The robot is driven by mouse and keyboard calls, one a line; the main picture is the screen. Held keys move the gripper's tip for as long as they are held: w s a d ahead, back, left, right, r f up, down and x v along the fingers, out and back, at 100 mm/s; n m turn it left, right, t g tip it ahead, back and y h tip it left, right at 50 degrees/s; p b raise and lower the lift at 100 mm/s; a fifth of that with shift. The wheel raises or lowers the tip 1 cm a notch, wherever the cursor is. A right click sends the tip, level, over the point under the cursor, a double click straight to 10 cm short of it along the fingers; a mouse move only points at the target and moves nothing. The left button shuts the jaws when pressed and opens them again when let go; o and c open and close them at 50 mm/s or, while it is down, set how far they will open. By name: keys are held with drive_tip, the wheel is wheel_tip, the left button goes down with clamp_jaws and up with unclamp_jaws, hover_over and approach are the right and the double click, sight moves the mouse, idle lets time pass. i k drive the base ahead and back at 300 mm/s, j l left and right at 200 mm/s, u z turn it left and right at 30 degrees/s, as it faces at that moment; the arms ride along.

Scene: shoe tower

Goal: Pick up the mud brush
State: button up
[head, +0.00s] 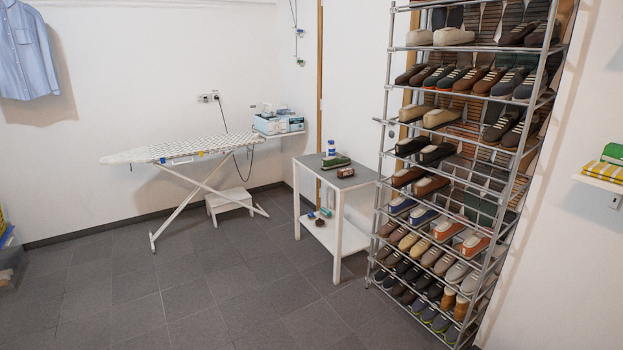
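I cannot tell for certain which thing is the mud brush. A small dark reddish-brown block (346,172), possibly a brush, lies on the grey top of a white side table (312,161). A dark green shoe-like thing (336,162) and a blue-and-white bottle (331,148) are behind it. On the table's lower shelf (340,238) are a few small things, including a green one (325,212) and a dark one (319,222), too small to make out. My gripper is not in view.
A tall metal rack (382,150) full of shoes stands right of the table. An ironing board (190,149) and a white step stool (229,204) stand to the left. Folded towels (606,171) lie on a wall shelf at right. The tiled floor (200,290) in front is clear.

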sight(347, 173)
drive_tip(key=i, duration=2.2)
